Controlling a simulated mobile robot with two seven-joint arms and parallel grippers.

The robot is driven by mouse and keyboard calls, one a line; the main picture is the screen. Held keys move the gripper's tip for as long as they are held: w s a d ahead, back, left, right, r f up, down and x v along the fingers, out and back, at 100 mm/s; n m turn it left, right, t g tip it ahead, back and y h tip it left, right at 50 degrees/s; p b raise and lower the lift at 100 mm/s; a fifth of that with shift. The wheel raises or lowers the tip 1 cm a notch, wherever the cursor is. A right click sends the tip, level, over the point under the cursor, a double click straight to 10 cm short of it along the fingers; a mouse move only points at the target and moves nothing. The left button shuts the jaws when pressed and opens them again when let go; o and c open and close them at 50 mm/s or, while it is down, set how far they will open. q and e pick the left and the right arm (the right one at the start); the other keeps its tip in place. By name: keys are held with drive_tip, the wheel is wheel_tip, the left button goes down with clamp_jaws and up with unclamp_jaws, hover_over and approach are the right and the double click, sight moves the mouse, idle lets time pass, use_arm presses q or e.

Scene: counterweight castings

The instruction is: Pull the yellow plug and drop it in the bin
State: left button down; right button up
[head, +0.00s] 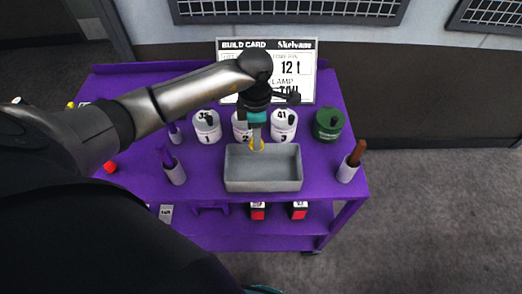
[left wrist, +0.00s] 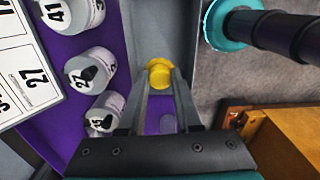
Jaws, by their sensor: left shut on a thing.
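My left gripper (head: 256,138) is shut on the yellow plug (head: 257,146), over the far part of the grey bin (head: 263,186). In the left wrist view the yellow plug (left wrist: 159,72) sits between the two fingertips of the left gripper (left wrist: 160,84), with the grey bin (left wrist: 158,22) behind it. The head view shows the plug near the bin's far rim; its exact height above the bin is hard to tell. The bin looks empty where I can see inside. My right gripper's fingers are not visible.
White numbered castings (head: 207,127) and a green one (head: 328,124) stand behind the bin on the purple cart (head: 210,190). A build card (head: 305,88) stands at the back. Grey cups (head: 175,171) (head: 346,172) holding handles flank the bin. Red-and-black blocks (head: 299,211) are on the lower shelf.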

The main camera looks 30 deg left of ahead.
use_arm(q)
wheel_tip(320, 180, down, 2)
drive_tip(key=shift+f+b, duration=0.15)
drive_tip(key=shift+b, duration=0.4)
drive_tip(key=c, duration=0.5)
unclamp_jaws()
wheel_tip(320, 180, up, 15)
drive_tip(key=shift+r+b, duration=0.2)
drive_tip(key=shift+b, duration=0.35)
